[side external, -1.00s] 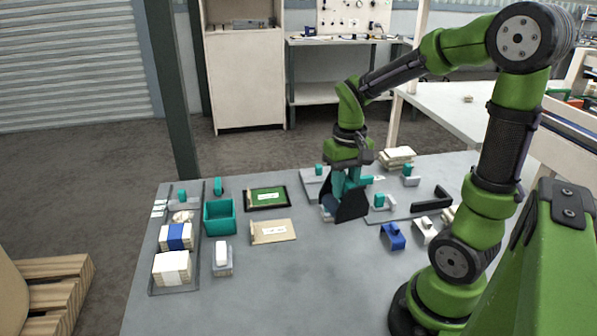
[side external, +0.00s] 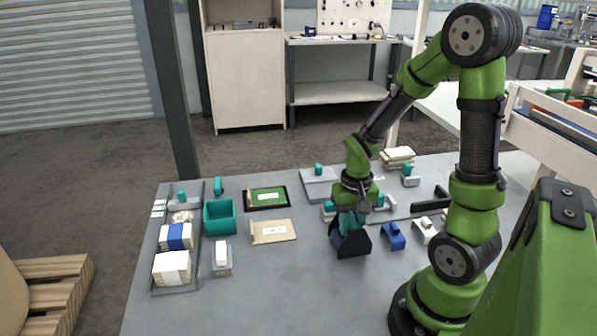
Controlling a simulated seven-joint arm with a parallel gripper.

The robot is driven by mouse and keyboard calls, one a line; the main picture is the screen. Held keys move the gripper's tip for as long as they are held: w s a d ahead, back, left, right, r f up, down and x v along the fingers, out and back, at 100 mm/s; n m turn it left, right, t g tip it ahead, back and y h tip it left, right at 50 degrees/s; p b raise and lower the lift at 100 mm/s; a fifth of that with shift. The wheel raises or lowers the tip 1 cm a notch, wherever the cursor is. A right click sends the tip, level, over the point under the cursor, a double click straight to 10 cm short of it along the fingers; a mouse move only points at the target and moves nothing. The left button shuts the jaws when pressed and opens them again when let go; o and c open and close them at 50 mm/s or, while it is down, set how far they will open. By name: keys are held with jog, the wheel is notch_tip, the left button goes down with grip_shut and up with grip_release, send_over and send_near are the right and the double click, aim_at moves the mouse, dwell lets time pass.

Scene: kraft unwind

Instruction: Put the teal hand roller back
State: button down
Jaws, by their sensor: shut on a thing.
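My gripper (side external: 352,212) points down over the middle of the grey table. It is shut on a teal part (side external: 348,223) with a dark wedge-shaped body (side external: 352,243) below it. I take this to be the teal hand roller, but its shape is partly hidden by the gripper. I cannot tell whether its lower edge touches the table. A pale piece with a teal knob (side external: 328,208) shows just left of and behind the gripper.
A blue bracket (side external: 393,236) and a white one (side external: 424,230) stand close on the right. A teal open bin (side external: 220,217), a green-topped board (side external: 267,198) and a tan board (side external: 272,232) lie left. A tray (side external: 160,291) holds bundles. The front middle of the table is clear.

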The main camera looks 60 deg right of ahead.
jog(key=shift+f, duration=0.65)
jog(key=c, duration=0.9)
grip_release()
jog(key=shift+r, duration=0.1)
notch_tip(320, 180, up, 12)
jog(key=r, duration=0.1)
jog(key=a+r+n+t, duration=0.1)
jog(key=a+r+t, duration=0.1)
jog(key=a, duration=0.2)
jog(key=a+r+n+t+y, duration=0.1)
jog(key=a+r+n+t, duration=0.1)
jog(key=a, duration=0.3)
jog(key=a+r+n+t+y, duration=0.1)
jog(key=a+r+n+t, duration=0.1)
jog(key=a, duration=0.3)
jog(key=shift+a+r+t, duration=0.15)
jog(key=shift+r+t, duration=0.45)
jog(key=shift+r, duration=0.3)
